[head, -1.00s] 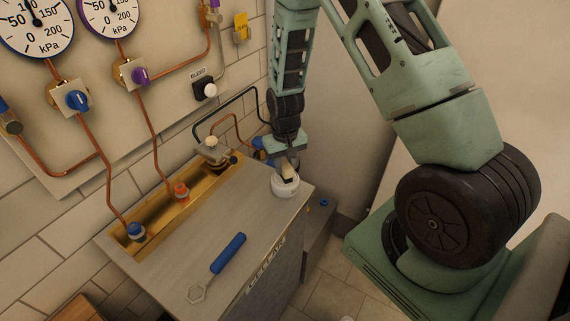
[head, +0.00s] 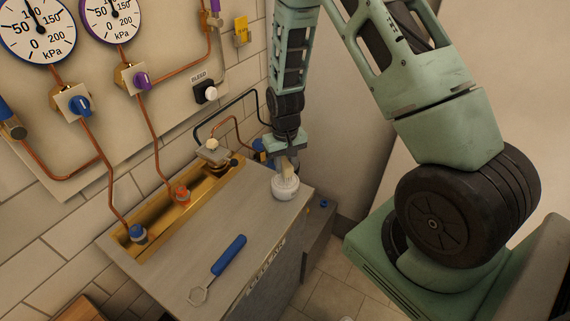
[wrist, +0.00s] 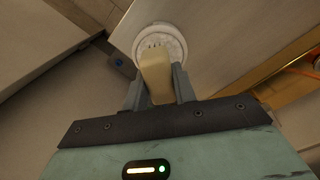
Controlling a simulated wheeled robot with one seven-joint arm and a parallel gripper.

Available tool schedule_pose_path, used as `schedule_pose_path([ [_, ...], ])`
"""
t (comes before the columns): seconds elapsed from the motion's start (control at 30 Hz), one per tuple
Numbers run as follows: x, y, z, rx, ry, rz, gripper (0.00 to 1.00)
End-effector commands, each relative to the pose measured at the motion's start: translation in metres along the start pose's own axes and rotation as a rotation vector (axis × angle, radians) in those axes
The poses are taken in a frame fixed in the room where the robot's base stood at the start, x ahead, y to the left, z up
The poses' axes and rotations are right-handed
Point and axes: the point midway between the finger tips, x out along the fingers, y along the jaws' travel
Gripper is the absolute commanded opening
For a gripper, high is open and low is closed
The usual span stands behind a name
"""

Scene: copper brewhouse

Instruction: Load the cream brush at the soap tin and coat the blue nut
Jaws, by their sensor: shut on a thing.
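My gripper (head: 287,157) is shut on the cream brush (head: 287,169) and points it down at the soap tin. The soap tin (head: 284,194) is a round white pot at the bench's far right corner. In the wrist view the brush (wrist: 156,75) sits between the fingers, its bristle end over the white soap in the tin (wrist: 178,43). I cannot tell whether the bristles touch the soap. The blue nut (head: 137,233) is on a copper pipe's lower end, in the near left part of the brass trough, well away from my gripper.
A blue-handled wrench (head: 228,255) lies on the bench top (head: 190,259). The brass trough (head: 208,186) also holds an orange-red fitting (head: 182,194) and a capped fitting (head: 213,151). Copper pipes rise to wall valves and gauges. The bench between tin and wrench is clear.

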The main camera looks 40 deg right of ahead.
Motion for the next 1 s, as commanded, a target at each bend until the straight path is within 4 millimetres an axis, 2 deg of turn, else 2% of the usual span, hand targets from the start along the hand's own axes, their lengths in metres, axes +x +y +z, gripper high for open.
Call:
schedule_pose_path([
  [0.03, -0.008, 0.0, 0.0, 0.0, 0.001, 0.0, 0.0],
  [0.6, -0.051, 0.0, 0.0, 0.0, 0.0, 0.0, 0.0],
  [1.0, -0.054, 0.0, 0.0, 0.0, 0.0, 0.0, 0.0],
])
